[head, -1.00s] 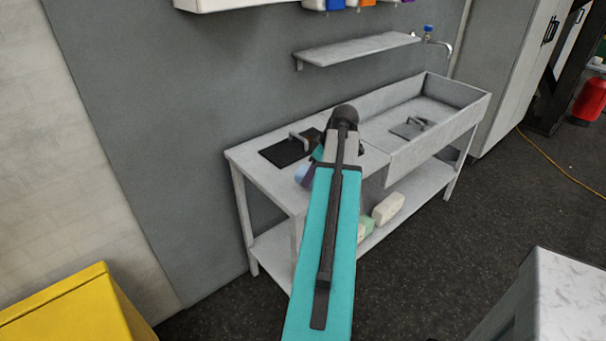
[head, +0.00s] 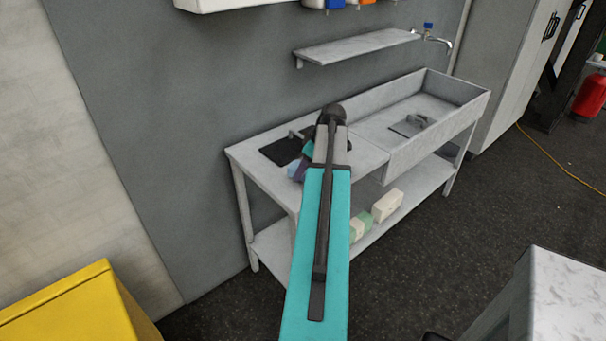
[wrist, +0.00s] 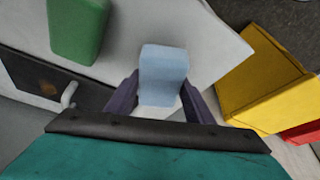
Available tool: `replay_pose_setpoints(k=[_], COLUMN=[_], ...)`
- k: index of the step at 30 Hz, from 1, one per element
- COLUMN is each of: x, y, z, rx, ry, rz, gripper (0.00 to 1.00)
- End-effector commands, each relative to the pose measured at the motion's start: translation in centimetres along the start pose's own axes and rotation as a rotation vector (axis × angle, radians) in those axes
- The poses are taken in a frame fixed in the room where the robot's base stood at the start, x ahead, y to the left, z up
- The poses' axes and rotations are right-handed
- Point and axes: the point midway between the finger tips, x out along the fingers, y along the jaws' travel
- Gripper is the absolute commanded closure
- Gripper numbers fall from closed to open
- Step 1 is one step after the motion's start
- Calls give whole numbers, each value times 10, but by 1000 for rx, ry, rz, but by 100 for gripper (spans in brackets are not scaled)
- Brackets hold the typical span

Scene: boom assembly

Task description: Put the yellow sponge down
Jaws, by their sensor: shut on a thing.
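My gripper (wrist: 160,92) is shut on a light blue block (wrist: 163,68), held between its two dark purple fingers in the wrist view. The held block looks blue, not yellow. In the head view my gripper (head: 297,172) is mostly hidden behind my own arm, over the front left part of the grey bench top (head: 362,152). I cannot tell whether the block touches a surface. A pale cream block (head: 356,229), a green block (head: 365,221) and a larger cream block (head: 387,205) lie on the bench's lower shelf (head: 421,181).
A black panel with a handle (head: 281,151) is set into the bench top, left of my arm. A sink basin (head: 432,112) is at the right, under a wall shelf (head: 357,47). A yellow cabinet (head: 75,305) stands at lower left. A green block (wrist: 78,28) shows in the wrist view.

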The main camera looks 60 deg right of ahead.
Motion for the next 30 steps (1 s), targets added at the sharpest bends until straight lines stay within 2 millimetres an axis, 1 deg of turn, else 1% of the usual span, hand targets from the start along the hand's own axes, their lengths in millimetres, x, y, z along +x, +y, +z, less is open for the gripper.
replay_pose_setpoints(k=[6,9,23,24,26,27,30], x=[16,20,25,25,25,25,25], y=[0,0,0,0,0,0,0], z=[7,8,10,10,10,10,10], rx=[1,0,-1,-1,-1,-1,-1], ry=[0,0,0,0,0,0,0], rz=[-1,1,1,1,0,0,0], gripper=[70,70,70,51,40,34,34])
